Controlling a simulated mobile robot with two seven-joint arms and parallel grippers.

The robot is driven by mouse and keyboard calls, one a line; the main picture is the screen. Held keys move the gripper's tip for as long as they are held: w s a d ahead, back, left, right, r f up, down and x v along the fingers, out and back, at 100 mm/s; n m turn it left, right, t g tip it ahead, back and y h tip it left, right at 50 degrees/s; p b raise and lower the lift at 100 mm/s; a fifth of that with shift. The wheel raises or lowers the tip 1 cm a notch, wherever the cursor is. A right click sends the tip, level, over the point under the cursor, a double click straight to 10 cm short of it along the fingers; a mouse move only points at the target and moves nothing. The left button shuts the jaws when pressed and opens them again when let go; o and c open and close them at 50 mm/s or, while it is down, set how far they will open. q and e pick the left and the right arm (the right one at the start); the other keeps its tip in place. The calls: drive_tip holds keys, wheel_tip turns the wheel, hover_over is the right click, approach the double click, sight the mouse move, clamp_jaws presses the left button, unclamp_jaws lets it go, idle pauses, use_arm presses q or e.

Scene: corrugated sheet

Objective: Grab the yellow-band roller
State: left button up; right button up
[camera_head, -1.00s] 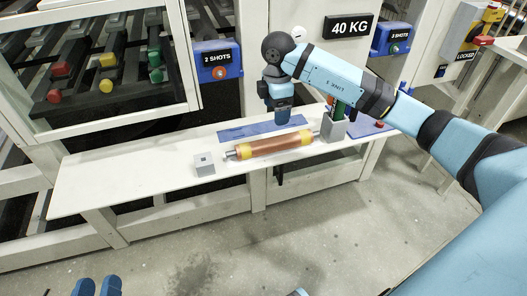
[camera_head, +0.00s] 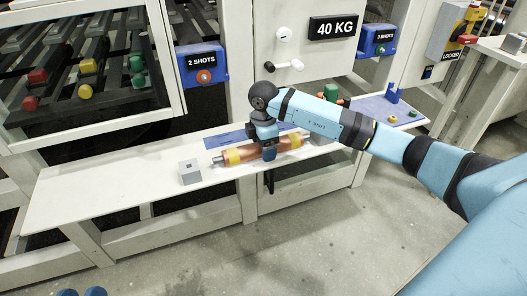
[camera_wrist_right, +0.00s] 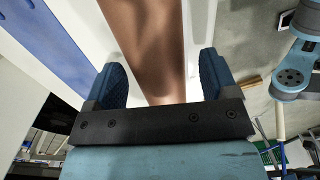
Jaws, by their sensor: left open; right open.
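The roller (camera_head: 286,143) is copper-brown with yellow bands near both ends and a metal shaft stub at its left end. It lies on a white shelf (camera_head: 95,189). My right gripper (camera_head: 268,158) is over the roller's middle and hides part of it. In the right wrist view, the open fingers of the gripper (camera_wrist_right: 161,75) stand on either side of the roller's brown body (camera_wrist_right: 147,45), with gaps visible between.
Another blue mat (camera_head: 397,112) lies at the right. A rack (camera_head: 85,65) of colored-ended bars stands at the back left. The shelf's left is clear.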

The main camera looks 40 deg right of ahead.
drive_tip(key=c, duration=1.5)
drive_tip(key=shift+r, duration=0.1)
clamp_jaws()
